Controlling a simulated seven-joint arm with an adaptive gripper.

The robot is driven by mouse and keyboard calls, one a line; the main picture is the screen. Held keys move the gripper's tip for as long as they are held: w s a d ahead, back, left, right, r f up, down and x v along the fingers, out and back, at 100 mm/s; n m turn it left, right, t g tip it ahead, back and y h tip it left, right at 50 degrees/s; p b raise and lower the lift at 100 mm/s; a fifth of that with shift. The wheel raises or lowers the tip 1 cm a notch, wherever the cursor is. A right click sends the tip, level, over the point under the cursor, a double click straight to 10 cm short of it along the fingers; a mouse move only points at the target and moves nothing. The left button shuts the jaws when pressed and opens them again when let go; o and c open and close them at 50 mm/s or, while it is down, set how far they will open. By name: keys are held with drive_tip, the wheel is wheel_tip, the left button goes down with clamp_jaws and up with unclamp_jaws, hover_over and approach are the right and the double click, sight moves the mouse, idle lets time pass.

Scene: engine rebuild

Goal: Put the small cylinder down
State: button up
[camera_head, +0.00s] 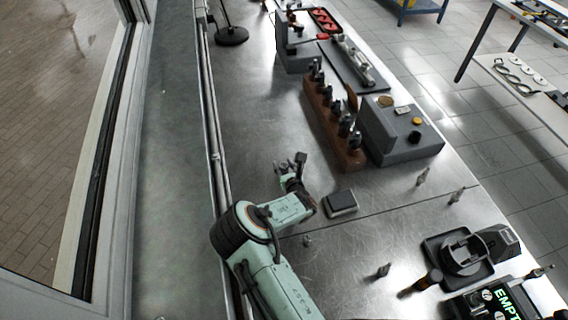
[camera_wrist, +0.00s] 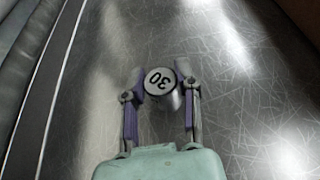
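A small grey block (camera_head: 341,203) lies right of my gripper. A brown rack (camera_head: 345,155) with several dark parts and a grey box (camera_head: 405,150) stand beyond it. Small metal parts (camera_head: 384,270) and a black tray (camera_head: 440,252) are at lower right.

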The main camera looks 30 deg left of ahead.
drive_tip(key=o, duration=0.3)
